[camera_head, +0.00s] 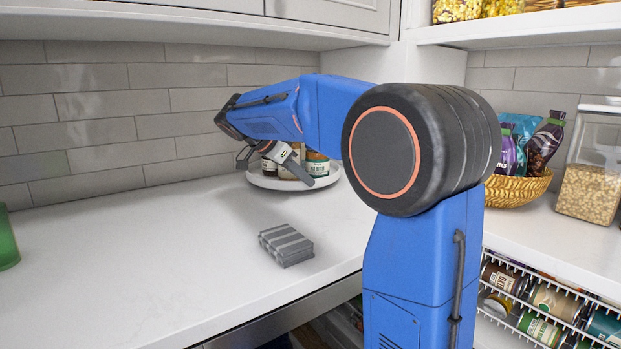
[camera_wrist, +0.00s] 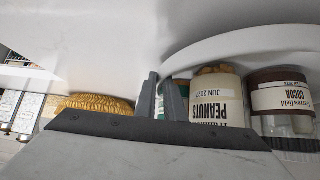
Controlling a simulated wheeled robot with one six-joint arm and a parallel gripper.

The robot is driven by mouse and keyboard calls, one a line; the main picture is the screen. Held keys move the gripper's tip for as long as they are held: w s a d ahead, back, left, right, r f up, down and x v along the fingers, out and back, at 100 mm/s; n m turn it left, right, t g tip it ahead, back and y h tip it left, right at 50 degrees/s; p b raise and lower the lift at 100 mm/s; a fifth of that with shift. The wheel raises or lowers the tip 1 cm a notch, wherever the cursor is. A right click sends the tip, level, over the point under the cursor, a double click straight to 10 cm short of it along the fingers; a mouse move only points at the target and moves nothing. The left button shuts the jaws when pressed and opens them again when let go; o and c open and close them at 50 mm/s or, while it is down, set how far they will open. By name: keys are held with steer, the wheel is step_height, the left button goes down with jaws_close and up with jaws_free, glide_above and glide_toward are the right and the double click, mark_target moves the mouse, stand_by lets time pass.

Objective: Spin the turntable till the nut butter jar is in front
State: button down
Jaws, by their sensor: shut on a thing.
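The white turntable (camera_head: 270,184) stands at the back of the counter with several jars on it. Its pale rim (camera_wrist: 205,42) curves across the upside-down wrist view. There, a jar labelled peanuts (camera_wrist: 218,92) and a brown-lidded cocoa jar (camera_wrist: 283,100) stand on it. A green-labelled jar (camera_head: 318,166) shows at the right in the head view. I cannot tell which is the nut butter jar; my arm hides part of the group. My gripper (camera_head: 275,168) is at the turntable's left front. Its fingers (camera_wrist: 162,84) are shut on the turntable's edge; the exact contact is small.
A grey striped block (camera_head: 286,245) lies on the counter in front of the turntable. A wicker basket of bags (camera_head: 518,188) and a clear grain canister (camera_head: 590,180) stand at right. A green object (camera_head: 7,240) is at far left.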

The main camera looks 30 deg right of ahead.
steer(key=shift+w+a+f+m+g, duration=0.1)
steer(key=shift+w+a+m+g, duration=0.1)
steer(key=shift+a+m+g, duration=0.4)
steer(key=shift+w+a+f+m+g, duration=0.15)
steer(key=shift+a+m, duration=0.25)
steer(key=shift+a, duration=0.4)
steer(key=shift+r, duration=0.1)
steer(key=c, duration=2)
jaws_free()
steer(key=shift+a, duration=0.15)
steer(key=shift+r, duration=0.1)
